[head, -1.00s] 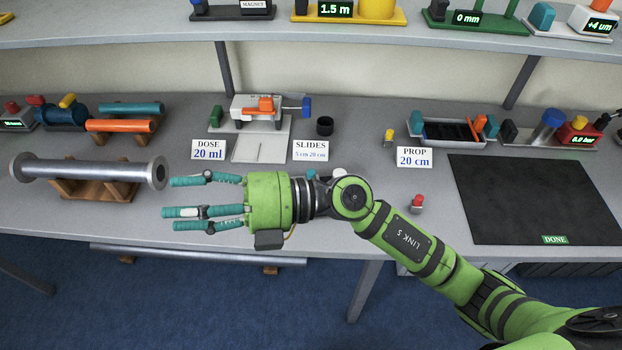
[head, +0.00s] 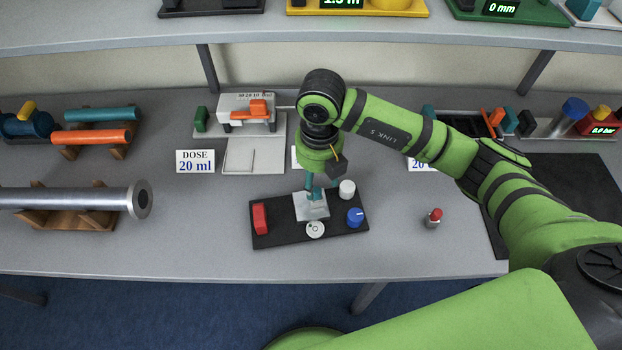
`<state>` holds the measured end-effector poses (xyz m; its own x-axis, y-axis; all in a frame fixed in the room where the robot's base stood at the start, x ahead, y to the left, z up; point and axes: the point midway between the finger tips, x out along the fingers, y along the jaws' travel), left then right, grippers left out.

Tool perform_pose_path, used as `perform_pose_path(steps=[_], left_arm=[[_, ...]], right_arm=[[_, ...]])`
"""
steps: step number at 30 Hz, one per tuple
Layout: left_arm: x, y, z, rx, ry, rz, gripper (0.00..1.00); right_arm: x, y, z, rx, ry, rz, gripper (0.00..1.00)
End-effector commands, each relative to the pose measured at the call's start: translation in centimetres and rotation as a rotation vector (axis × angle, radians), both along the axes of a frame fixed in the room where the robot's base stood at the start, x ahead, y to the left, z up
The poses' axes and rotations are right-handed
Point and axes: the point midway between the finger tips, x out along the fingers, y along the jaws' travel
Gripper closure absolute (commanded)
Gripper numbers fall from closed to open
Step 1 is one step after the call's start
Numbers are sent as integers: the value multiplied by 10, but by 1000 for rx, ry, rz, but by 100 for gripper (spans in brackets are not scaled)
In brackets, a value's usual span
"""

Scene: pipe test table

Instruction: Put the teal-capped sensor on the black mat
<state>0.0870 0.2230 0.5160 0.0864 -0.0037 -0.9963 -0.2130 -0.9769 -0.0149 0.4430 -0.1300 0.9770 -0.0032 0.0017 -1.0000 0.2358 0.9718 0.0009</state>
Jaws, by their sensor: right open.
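The black mat (head: 575,180) lies at the right of the table, partly hidden behind my right arm. My right gripper (head: 316,194) points down over a dark board (head: 285,234) in the middle of the table. Its teal fingers are open around the area of a pale square plate (head: 311,206) on that board. Teal shows there, but I cannot tell a teal sensor cap from the teal fingers, so the sensor is not clearly made out. My left gripper is not in view.
The board also carries a red block (head: 260,218), a blue knob (head: 355,217), a white cap (head: 347,189) and a white dial (head: 315,230). A red-capped piece (head: 433,217) stands between board and mat. A metal pipe (head: 75,198) rests on wooden cradles at left.

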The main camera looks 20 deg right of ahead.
Motion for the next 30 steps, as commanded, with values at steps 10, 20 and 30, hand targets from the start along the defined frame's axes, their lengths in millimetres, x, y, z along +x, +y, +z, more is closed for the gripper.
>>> perform_pose_path(steps=[10, 20, 30], left_arm=[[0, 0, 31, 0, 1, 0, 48], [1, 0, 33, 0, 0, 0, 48], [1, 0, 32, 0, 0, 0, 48]], right_arm=[[2, 3, -41, 0, 8, 1, 45], [4, 3, -64, 3, 0, 3, 45], [4, 3, -64, 3, 1, 3, 100]])
